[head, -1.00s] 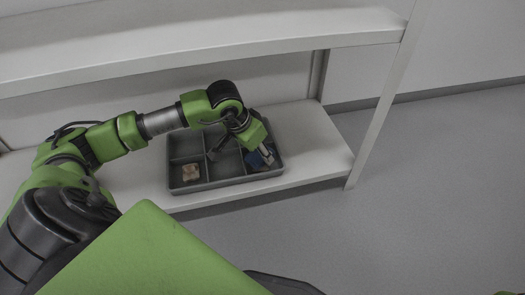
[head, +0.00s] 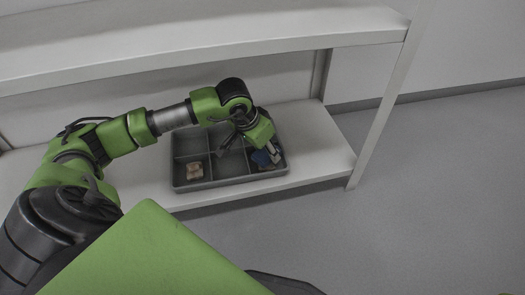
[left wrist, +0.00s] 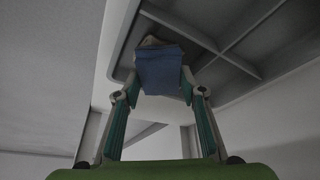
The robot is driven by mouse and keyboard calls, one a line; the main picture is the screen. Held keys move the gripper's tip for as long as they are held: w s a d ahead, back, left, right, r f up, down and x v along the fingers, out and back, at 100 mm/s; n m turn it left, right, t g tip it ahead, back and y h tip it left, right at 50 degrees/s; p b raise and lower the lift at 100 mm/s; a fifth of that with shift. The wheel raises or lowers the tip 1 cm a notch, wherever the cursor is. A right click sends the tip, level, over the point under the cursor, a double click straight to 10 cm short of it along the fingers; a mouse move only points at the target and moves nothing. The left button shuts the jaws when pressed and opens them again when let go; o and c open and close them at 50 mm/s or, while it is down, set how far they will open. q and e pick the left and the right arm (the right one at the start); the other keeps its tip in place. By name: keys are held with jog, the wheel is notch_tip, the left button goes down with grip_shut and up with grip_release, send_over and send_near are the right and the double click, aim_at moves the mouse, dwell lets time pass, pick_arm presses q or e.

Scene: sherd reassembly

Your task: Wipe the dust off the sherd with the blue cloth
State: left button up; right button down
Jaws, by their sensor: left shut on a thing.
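My left gripper (head: 268,157) reaches down into the front right compartment of the dark grey tray (head: 232,182). It is shut on the blue cloth (head: 261,158). In the left wrist view the blue cloth (left wrist: 160,68) hangs between the fingertips. A pale brownish sherd (left wrist: 152,42) shows just past the cloth's edge there, mostly hidden by it. I cannot tell whether the cloth touches it. My right gripper is not in view.
The tray stands on a white lower shelf (head: 320,150), near its front edge. An upper shelf board (head: 200,60) runs above and behind my arm. A shelf post (head: 380,115) stands to the right. The floor beyond is clear.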

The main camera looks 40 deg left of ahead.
pick_arm(q)
jog(key=shift+s+a, duration=0.45)
jog(key=shift+s, duration=0.3)
jog(key=shift+w+d, duration=0.55)
jog(key=shift+w, duration=0.2)
jog(key=shift+s+a, duration=0.55)
jog(key=shift+s, duration=0.15)
jog(key=shift+w+d+f, duration=0.1)
jog(key=shift+w+d, duration=0.45)
jog(key=shift+w, duration=0.2)
jog(key=shift+r+p, duration=2.05)
jog(key=shift+r, duration=0.95)
